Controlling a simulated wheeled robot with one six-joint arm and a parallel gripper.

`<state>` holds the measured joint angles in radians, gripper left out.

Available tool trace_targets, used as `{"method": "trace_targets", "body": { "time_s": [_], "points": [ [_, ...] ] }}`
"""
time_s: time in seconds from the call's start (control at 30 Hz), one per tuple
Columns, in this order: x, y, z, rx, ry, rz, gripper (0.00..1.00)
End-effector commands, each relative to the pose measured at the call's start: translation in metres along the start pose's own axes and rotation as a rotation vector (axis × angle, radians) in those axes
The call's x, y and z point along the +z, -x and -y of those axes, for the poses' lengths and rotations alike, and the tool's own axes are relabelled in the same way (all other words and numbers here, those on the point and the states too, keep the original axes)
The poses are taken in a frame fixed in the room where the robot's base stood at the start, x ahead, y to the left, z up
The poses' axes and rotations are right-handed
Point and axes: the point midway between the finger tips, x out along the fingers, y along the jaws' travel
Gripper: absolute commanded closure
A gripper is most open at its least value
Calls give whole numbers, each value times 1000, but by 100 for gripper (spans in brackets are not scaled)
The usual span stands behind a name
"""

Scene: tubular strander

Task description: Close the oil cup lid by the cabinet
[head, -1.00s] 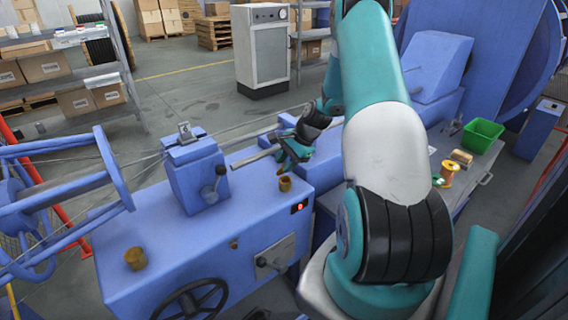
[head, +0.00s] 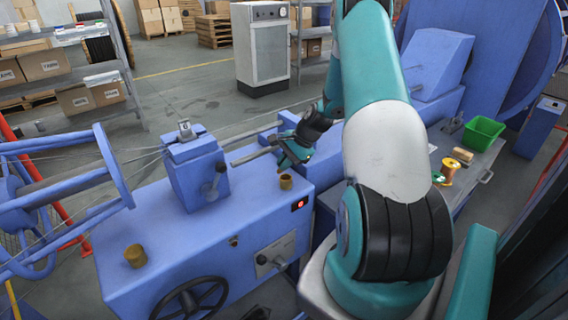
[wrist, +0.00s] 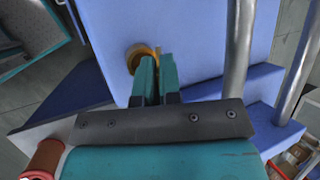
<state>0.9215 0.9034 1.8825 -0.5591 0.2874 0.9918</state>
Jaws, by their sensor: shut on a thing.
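A brass oil cup (head: 286,182) stands on the blue machine top, near its right end. My gripper (head: 284,167) is right above and beside this cup, fingers pointing down. In the wrist view the cup (wrist: 134,58) shows as a brass ring just left of and partly behind the fingertips. My gripper (wrist: 157,64) has its two teal fingers close together, shut on a small part at the cup's edge, apparently the lid. The fingers hide most of that part, so I cannot tell the lid's exact angle. A second brass oil cup (head: 136,256) stands at the machine's front left.
A blue clamp block (head: 196,172) with a lever stands left of the cup. A metal bar (head: 252,154) runs close beside my gripper. A grey-white cabinet (head: 263,48) stands behind on the floor. A green bin (head: 483,134) and spools lie on the right bench.

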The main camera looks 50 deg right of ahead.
Motion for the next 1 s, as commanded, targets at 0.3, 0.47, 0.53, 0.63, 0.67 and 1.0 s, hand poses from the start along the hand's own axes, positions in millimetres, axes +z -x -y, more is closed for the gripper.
{"method": "trace_targets", "body": {
  "time_s": [0.3,0.47,0.53,0.63,0.67,1.0],
  "points": [
    [-4,-5,-15,-197,75,-2,100],
    [-5,-8,-23,-323,127,-3,100],
    [-6,-10,-26,-377,149,-3,100],
    [-6,-12,-30,-446,179,-3,100],
    [-7,-12,-30,-466,186,-3,100],
    [-7,-13,-36,-620,254,-3,100]
  ]
}}
